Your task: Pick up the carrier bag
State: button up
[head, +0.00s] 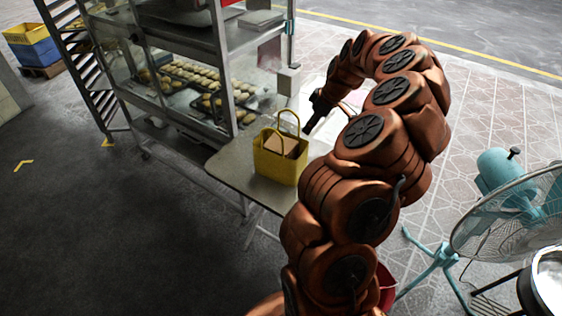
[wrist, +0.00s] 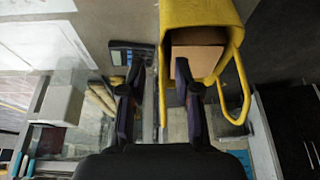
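The yellow carrier bag (head: 277,167) stands upright on a grey table, with two raised loop handles and a brown box (head: 281,145) inside. My gripper (head: 308,128) is just right of the handles in the head view. In the wrist view, the bag (wrist: 198,13) is at the top, right of centre, with the brown box (wrist: 197,52) in its opening. My gripper (wrist: 160,70) is open there, its two dark fingers apart. One yellow handle strip shows in the gap between them; whether it lies at fingertip depth I cannot tell. The other handle loops to the right.
A glass cabinet with trays of buns (head: 190,75) stands behind and left of the bag. A calculator (wrist: 130,54) lies left of the bag in the wrist view. A teal fan (head: 510,205) stands at the right. The dark floor at left is clear.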

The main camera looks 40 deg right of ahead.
jog(key=shift+s+p+x, duration=0.15)
jog(key=shift+p+x, duration=0.45)
jog(key=shift+x, duration=0.75)
jog(key=shift+s+p+x, duration=0.15)
jog(key=shift+p+x, duration=0.4)
jog(key=shift+x, duration=0.8)
jog(key=shift+f, duration=0.1)
jog(key=shift+c, duration=0.3)
grip_shut()
